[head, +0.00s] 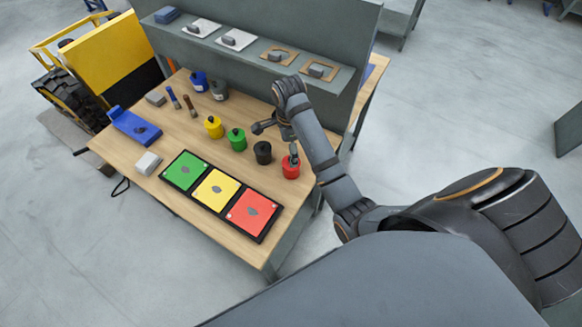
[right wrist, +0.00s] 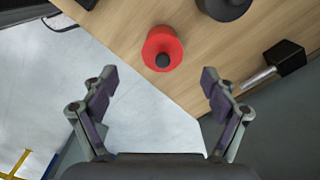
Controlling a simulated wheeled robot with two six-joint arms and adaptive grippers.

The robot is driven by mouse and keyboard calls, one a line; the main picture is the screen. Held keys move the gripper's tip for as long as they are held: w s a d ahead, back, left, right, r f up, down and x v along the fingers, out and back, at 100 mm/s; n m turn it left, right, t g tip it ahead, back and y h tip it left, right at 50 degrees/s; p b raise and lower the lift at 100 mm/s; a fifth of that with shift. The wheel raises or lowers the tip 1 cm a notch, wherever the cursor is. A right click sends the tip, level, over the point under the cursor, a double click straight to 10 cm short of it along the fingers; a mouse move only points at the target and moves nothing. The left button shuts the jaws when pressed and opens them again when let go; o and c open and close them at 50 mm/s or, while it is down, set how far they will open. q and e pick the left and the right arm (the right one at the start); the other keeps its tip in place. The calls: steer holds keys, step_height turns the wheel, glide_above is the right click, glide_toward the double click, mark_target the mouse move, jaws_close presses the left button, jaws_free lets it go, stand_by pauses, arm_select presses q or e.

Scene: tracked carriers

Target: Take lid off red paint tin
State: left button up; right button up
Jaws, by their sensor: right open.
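The red paint tin (head: 290,171) stands upright on the wooden table, near its right edge. Its red lid with a dark knob is on it and shows from above in the right wrist view (right wrist: 157,38). My right gripper (head: 275,144) is open and empty, with one finger in front of part of the red tin in the head view. In the right wrist view the open fingers (right wrist: 159,77) are spread, with the tin beyond them and between their lines. I see no contact with the lid. My left gripper is not in view.
Black (head: 263,153), green (head: 237,140) and yellow (head: 213,127) tins stand in a row beside the red one. A dark tray (head: 226,208) with green, yellow and red panels lies in front. A grey shelf (head: 240,57) rises behind the table.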

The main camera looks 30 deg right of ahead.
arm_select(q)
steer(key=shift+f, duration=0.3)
arm_select(e)
steer(key=shift+f, duration=0.3)
steer(key=f+b, duration=0.4)
steer(key=shift+w+d+f, duration=0.1)
steer(key=shift+d+f, duration=0.25)
steer(key=shift+f, duration=0.25)
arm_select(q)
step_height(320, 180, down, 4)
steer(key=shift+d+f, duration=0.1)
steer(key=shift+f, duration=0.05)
arm_select(e)
steer(key=shift+r, duration=0.1)
steer(key=shift+c, duration=0.9)
jaws_close()
